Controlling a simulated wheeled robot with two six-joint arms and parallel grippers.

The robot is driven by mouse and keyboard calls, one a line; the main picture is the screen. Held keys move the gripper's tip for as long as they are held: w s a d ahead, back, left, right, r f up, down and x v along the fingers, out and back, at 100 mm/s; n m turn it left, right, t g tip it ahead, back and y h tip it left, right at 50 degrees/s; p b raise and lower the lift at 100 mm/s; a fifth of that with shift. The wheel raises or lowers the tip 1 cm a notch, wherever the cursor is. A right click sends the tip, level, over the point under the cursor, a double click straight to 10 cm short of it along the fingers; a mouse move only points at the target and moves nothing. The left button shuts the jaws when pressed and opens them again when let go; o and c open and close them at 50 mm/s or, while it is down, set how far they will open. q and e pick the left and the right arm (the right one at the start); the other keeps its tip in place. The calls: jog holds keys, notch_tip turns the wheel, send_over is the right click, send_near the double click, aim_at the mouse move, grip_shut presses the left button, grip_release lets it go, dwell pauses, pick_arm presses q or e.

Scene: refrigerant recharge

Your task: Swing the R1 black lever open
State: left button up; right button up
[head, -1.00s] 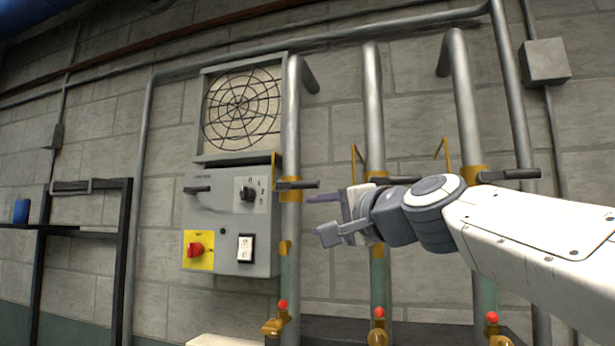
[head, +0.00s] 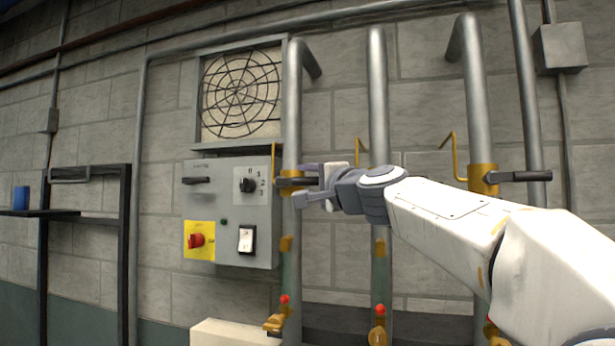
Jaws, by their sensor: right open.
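Three vertical pipes carry yellow valves with black levers. The black lever (head: 289,183) on the leftmost pipe (head: 292,110) points right, across the pipe; I take it as R1, though I see no label. My right gripper (head: 306,185) is open at this lever's free end, with one finger above and one below it. I cannot tell whether the fingers touch it. The middle pipe's lever is hidden behind my right gripper and wrist. The right pipe's black lever (head: 520,176) points right from its yellow valve (head: 482,178). My left gripper is out of view.
A grey control box (head: 228,205) with a red knob (head: 196,240) and rocker switch (head: 247,239) hangs left of the pipes, below a fan grille (head: 241,95). Yellow brackets (head: 448,157) stick up near the valves. A dark shelf (head: 88,210) stands at the left.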

grip_shut()
dwell(1.4)
